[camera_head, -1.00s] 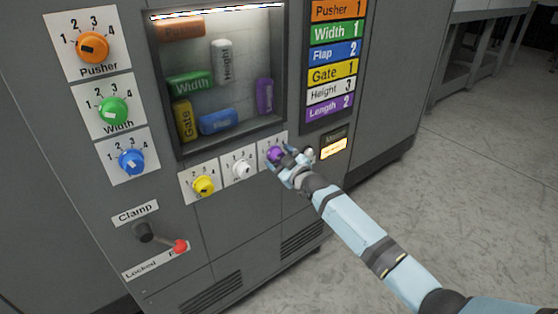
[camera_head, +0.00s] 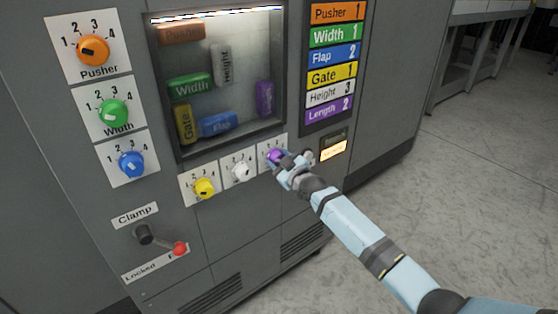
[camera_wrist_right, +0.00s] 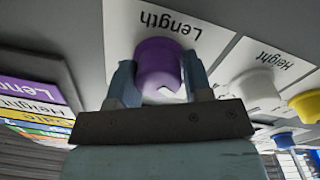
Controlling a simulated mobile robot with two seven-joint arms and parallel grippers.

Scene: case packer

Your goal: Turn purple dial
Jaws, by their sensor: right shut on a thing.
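The purple dial (camera_head: 275,156) sits on a white numbered plate at the right end of the lower dial row. In the right wrist view the purple dial (camera_wrist_right: 158,68) is under the word "Length", with a finger on either side. My right gripper (camera_head: 284,161) is shut on it and partly hides it and its plate numbers in the head view. The right gripper's fingers (camera_wrist_right: 158,82) also show in the wrist view. The sign panel has a purple "Length 2" row (camera_head: 329,109). My left gripper is not in view.
The white dial (camera_head: 240,173) and yellow dial (camera_head: 204,188) are to the left of the purple one. Orange (camera_head: 93,50), green (camera_head: 113,113) and blue (camera_head: 131,163) dials run down the left. A clamp lever with a red knob (camera_head: 180,248) is below. A lit button (camera_head: 334,149) is close right.

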